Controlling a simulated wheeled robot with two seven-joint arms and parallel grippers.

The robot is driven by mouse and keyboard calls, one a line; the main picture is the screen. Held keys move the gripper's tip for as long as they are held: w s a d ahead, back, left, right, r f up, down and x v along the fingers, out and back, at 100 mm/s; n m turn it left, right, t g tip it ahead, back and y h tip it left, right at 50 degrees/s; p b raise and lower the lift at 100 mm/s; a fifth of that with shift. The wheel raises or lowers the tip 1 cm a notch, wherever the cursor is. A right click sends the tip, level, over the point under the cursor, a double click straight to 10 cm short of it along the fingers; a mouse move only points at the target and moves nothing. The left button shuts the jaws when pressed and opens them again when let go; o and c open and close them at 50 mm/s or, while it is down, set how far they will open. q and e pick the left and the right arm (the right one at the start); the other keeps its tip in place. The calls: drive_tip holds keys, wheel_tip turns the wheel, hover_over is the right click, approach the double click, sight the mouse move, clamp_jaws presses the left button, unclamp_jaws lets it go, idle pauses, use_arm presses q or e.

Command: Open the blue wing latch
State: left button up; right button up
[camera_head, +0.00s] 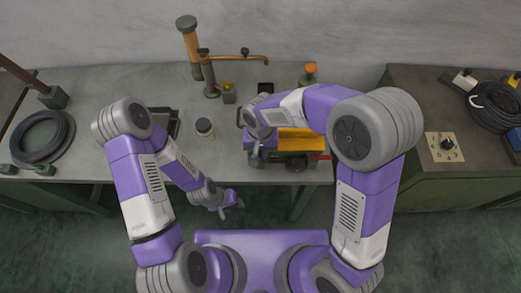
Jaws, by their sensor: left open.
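A small machine with a yellow top (303,141) and a dark green body stands at the bench's front edge, right of centre. I cannot make out the blue wing latch; my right arm covers part of the machine's left side. My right gripper (256,157) points down at the machine's left front corner. It is small and partly hidden, so I cannot tell its jaw state or whether it touches anything. My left gripper (230,204) is open and empty, low in front of the bench edge, left of the machine and apart from it.
The grey bench (100,90) holds a coiled black hose (42,136), a small jar (204,128), a dark tray (166,121), a brown-handled fixture (189,45) and a green bottle with an orange cap (309,72). A side cabinet (415,95) stands at right.

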clamp_jaws()
drive_tip(key=shift+n, duration=0.4)
drive_tip(key=n, duration=0.3)
drive_tip(key=shift+s, duration=0.1)
drive_tip(key=n, duration=0.4)
drive_tip(key=shift+n, duration=0.3)
drive_tip(key=n, duration=0.4)
drive_tip(key=shift+n, duration=0.3)
drive_tip(key=n+p, duration=0.1)
drive_tip(key=n, duration=0.3)
drive_tip(key=shift+s+f+n, duration=0.1)
drive_tip(key=shift+n, duration=0.3)
